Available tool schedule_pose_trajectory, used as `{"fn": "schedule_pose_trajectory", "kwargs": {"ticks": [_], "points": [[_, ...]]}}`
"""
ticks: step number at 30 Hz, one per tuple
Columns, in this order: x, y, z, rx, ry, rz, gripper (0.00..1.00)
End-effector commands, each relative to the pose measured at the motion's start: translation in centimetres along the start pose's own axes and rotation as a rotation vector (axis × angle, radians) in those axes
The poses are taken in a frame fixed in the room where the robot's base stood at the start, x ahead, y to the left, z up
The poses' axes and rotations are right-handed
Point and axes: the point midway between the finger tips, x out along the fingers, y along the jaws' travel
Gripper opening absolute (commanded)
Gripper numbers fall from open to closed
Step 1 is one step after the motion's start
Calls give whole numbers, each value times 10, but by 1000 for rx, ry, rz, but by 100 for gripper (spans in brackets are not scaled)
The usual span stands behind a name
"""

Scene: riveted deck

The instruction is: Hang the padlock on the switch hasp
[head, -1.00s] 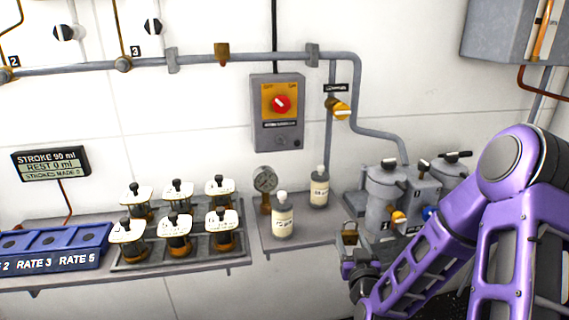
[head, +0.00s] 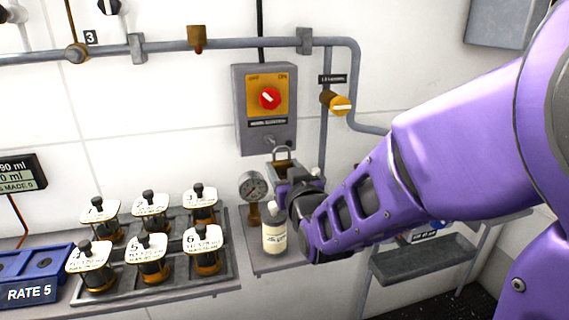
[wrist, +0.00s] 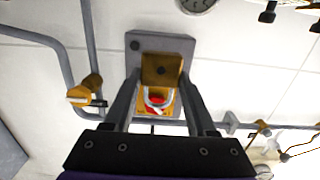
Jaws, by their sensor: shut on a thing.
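My gripper (head: 292,183) is shut on the brass padlock (head: 284,168), holding it upright with its grey shackle upward. The padlock is just below the grey switch box (head: 240,110) in the head view. The box has a red knob (head: 269,98) on a yellow plate. A small grey fitting, seemingly the hasp (head: 269,140), is on its lower front, just above the shackle. The wrist view looks upside down: the padlock (wrist: 161,70) is between my fingers (wrist: 157,105), in front of the box (wrist: 160,43), hiding the hasp. I cannot tell whether shackle and hasp touch.
A pressure gauge (head: 253,187) and a white bottle (head: 274,235) stand close left of and below my gripper. A yellow valve handle (head: 341,104) is on the pipe at right. Several lidded jars (head: 150,260) fill a rack at left.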

Motion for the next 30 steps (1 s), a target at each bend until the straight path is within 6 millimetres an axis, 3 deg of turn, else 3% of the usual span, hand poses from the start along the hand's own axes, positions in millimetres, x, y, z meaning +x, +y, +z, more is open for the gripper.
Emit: {"fn": "schedule_pose_trajectory", "kwargs": {"ticks": [30], "points": [[61,0,2,0,1,0,0]]}}
